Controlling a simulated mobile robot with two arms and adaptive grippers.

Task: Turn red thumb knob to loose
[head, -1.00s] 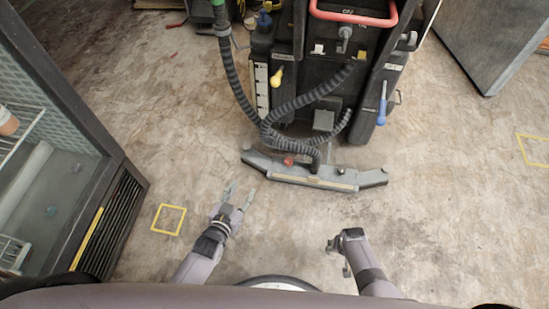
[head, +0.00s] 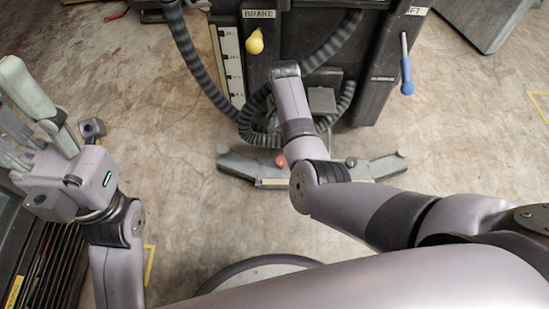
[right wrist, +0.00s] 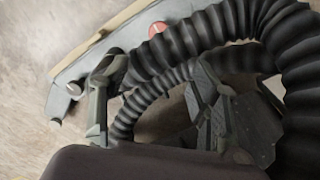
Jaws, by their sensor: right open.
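The red thumb knob (head: 281,161) sits on the grey squeegee bar (head: 380,167) at the foot of the black floor machine. In the right wrist view the red knob (right wrist: 159,31) shows at the top, its lower part hidden by a ribbed black hose (right wrist: 190,38). My right gripper (right wrist: 158,108) is open, its fingers apart with hose between or behind them; contact cannot be told. It is short of the knob and not touching it. In the head view my right forearm hides that gripper. My left gripper (head: 30,118) is open and empty at the far left.
The black machine (head: 300,30) has a yellow handle (head: 255,42) under a BRAKE label and a blue handle (head: 407,76) at right. Looped hoses (head: 195,60) crowd the space above the bar. Bare floor (head: 460,130) lies to the right. A cabinet grille (head: 45,260) stands lower left.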

